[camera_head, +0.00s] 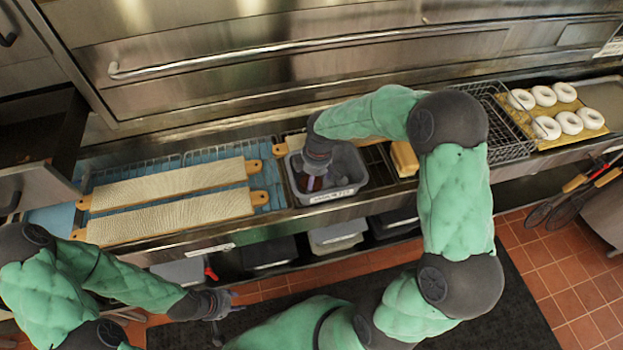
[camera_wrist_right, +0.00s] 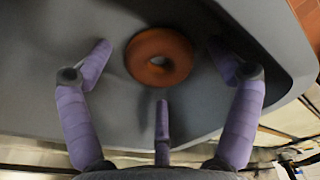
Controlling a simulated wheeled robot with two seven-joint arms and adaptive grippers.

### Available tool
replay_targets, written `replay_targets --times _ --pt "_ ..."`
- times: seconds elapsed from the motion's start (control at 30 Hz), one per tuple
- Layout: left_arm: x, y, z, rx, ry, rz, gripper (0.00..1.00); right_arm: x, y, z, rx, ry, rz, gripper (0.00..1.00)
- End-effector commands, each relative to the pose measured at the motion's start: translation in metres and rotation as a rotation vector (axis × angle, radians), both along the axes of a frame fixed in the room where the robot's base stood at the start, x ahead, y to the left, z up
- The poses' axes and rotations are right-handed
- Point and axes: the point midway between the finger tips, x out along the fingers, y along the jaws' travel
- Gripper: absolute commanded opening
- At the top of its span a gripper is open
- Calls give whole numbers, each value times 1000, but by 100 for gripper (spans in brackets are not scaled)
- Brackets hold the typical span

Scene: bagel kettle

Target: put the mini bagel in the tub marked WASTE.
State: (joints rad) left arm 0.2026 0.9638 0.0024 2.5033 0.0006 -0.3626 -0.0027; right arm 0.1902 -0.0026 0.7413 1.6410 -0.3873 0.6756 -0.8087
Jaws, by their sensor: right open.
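The mini bagel (camera_wrist_right: 146,48) is a brown ring in the right wrist view. It is over the grey floor of the tub (camera_wrist_right: 60,22), ahead of my fingertips; whether it touches the floor is unclear. My right gripper (camera_wrist_right: 161,72) is open, its purple fingers spread and apart from the bagel. In the head view the right gripper (camera_head: 318,181) reaches down inside the grey tub (camera_head: 357,182). The tub's front rim has a white label, too small to read. My left gripper (camera_head: 226,313) is low at the left, empty, its fingers apart.
Two long bagel boards (camera_head: 168,184) lie left of the tub. A wire basket (camera_head: 508,140) and a wooden board with several white rings (camera_head: 570,122) are at the right. More bins (camera_head: 337,232) stand on a shelf below. An oven front (camera_head: 290,60) closes off the back.

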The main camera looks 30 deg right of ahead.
Motion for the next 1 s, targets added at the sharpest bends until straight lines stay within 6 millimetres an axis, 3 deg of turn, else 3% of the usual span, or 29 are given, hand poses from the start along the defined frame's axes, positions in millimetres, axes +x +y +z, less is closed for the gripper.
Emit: replay_targets --times 0.3,0.5,0.7,1.0 --pt "0 0 13 0 0 0 40 -3 -6 65 -1 -6 -1 90" --pt "0 0 18 0 0 0 40 -6 -8 96 0 -3 1 90" --pt "0 0 20 0 0 0 40 -8 -10 110 0 -1 1 90" --pt "0 0 20 0 0 0 40 -8 -10 111 0 -1 1 90"
